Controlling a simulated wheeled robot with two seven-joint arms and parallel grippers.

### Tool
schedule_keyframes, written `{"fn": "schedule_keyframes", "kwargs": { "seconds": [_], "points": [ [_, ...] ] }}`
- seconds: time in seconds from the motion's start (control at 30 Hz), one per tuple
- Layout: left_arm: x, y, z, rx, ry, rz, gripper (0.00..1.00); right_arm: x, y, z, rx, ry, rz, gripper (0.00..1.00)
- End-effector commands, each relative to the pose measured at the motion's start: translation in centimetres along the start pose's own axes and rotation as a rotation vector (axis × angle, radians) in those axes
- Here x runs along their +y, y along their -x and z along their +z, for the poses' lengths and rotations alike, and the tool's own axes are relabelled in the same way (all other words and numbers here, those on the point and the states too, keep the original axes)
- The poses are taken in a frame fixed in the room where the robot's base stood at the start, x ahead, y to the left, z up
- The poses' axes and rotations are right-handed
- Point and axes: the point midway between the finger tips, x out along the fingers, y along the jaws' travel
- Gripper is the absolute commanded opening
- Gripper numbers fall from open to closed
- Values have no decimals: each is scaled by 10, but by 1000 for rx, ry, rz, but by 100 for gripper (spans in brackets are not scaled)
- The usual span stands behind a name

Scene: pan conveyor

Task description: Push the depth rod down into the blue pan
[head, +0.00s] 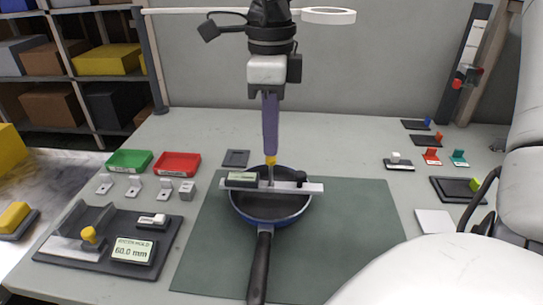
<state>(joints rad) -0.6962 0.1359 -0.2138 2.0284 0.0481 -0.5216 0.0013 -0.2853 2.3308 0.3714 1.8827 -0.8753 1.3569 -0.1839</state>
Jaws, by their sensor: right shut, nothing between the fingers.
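The blue pan (264,221) sits on the green mat, with its dark handle toward the front. A depth gauge with a light metal bar (313,188) lies across the pan's rim; a small display (242,179) sits on its left part. The depth rod (271,161) stands upright at the bar's middle, with a yellow top; its lower end is hidden. My right gripper (270,151) points straight down with its fingers shut and empty, tips right at the yellow top. Whether they touch it I cannot tell. My left gripper is out of view.
On the left stand a green tray (128,152), a red tray (177,154), several small metal blocks and a dark station with a display reading 60.0 mm (134,250). Small coloured items stand at the right. The green mat (355,215) is clear right of the pan.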

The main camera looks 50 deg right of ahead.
Motion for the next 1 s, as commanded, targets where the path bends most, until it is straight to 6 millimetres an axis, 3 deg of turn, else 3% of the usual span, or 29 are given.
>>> {"fn": "schedule_keyframes", "kwargs": {
  "seconds": [1.0],
  "points": [
    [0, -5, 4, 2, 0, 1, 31, 0, -9, 0, 0, 0, 0, 0]
  ]
}}
